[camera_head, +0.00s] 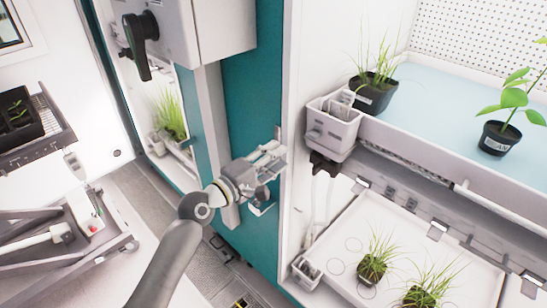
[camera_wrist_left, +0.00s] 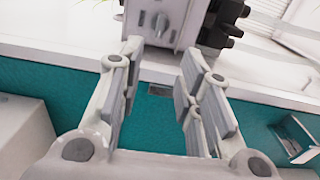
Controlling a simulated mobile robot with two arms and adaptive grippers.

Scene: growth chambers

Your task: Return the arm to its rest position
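My left arm comes in from the bottom left of the head view. Its gripper (camera_head: 266,160) is in front of the teal panel (camera_head: 250,85) between two growth chambers, left of the open right-hand chamber. In the left wrist view the gripper (camera_wrist_left: 163,72) shows its two fingers well apart with nothing between them. Beyond the fingertips there are a grey box with a knob (camera_wrist_left: 157,22), a white edge and a teal surface. My right gripper does not show.
The right chamber holds an upper shelf (camera_head: 425,125) with potted plants (camera_head: 375,92), a grey caddy (camera_head: 332,128) at its corner and a lower tray (camera_head: 345,240) with grassy pots. A cart (camera_head: 110,235) stands at the left. A black handle (camera_head: 141,45) juts out at the top.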

